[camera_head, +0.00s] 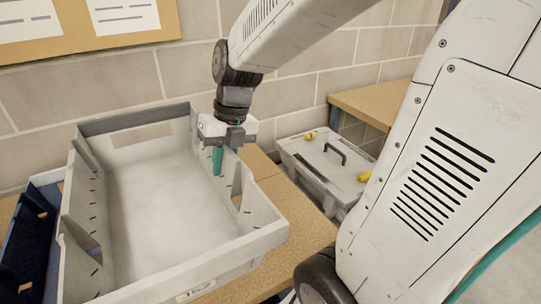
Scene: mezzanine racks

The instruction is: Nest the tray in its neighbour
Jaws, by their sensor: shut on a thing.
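A large grey tray (267,240) with notched side walls and a printed label on its front stands open and empty in the left half of the view. My gripper (226,160) is at the top of the tray's right wall, with its teal fingers pointing down, and is shut on that wall. A dark blue tray (26,245) is just left of the grey tray, partly cut off by the picture edge and partly hidden by it. I cannot tell whether the grey tray's base touches the bench or is raised.
The wooden bench (308,222) has a bare strip right of the grey tray. Beyond it stands a lidded grey box (325,165) with a black handle and yellow latches. A block wall with a notice board (110,38) closes off the back.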

